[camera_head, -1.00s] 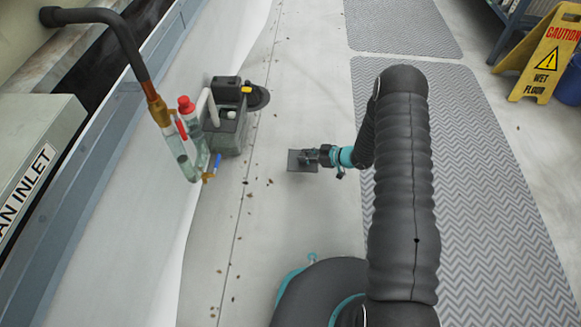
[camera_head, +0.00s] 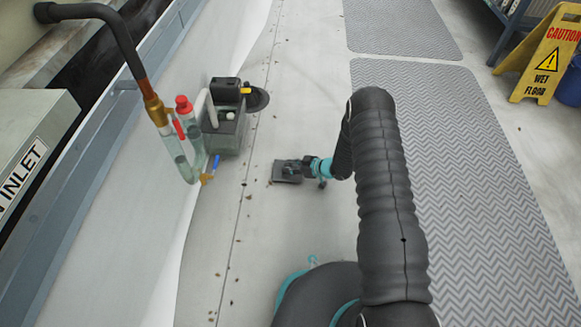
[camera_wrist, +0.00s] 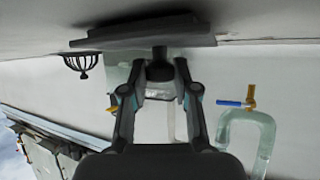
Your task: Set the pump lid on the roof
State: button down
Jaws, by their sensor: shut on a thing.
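The pump lid (camera_head: 287,171) is a flat dark grey plate. My gripper (camera_head: 306,167) is shut on it and holds it over the pale roof (camera_head: 262,262), right of and nearer than the pump. In the wrist view the lid (camera_wrist: 145,31) spans the top centre, and my gripper (camera_wrist: 160,72) is closed on a dark knob on its underside as pictured. I cannot tell whether the lid touches the roof or hangs just above it. The pump body (camera_head: 226,132) is a grey box beside the trap, with a yellow tab at its top.
A clear U-shaped trap (camera_head: 187,157) with a red cap and blue-handled valve stands left of the pump. Small dark debris is scattered along the roof seam.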

jog(key=shift+f, duration=0.15)
jog(key=c, duration=0.9)
grip_release()
